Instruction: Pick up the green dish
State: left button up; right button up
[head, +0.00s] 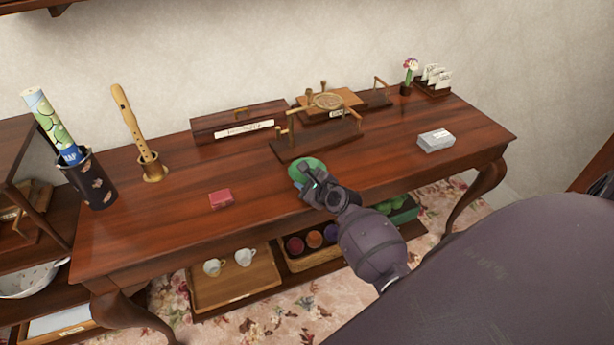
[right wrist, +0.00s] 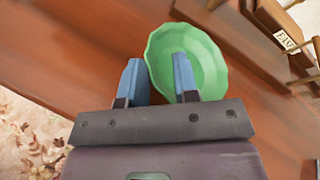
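The green dish (head: 303,166) is a shallow, scalloped bowl on the dark wooden table (head: 255,170), near its front middle. My right gripper (head: 311,178) is at the dish's near side and covers part of it in the head view. In the right wrist view, my right gripper (right wrist: 158,68) has its blue fingers apart. One finger overlaps the inside of the green dish (right wrist: 205,55) and the other is outside its rim, so the near rim shows between them. I cannot tell whether either finger touches it. My left gripper is not in view.
A red box (head: 220,198) lies left of the dish and a grey box (head: 436,140) to the right. A wooden stand (head: 315,140) is behind it. A flute (head: 130,120) stands upright at left. A lower shelf holds a tray (head: 235,285) with cups.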

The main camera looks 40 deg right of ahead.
jog(key=shift+x, duration=0.9)
grip_shut()
jog(key=shift+s, duration=0.1)
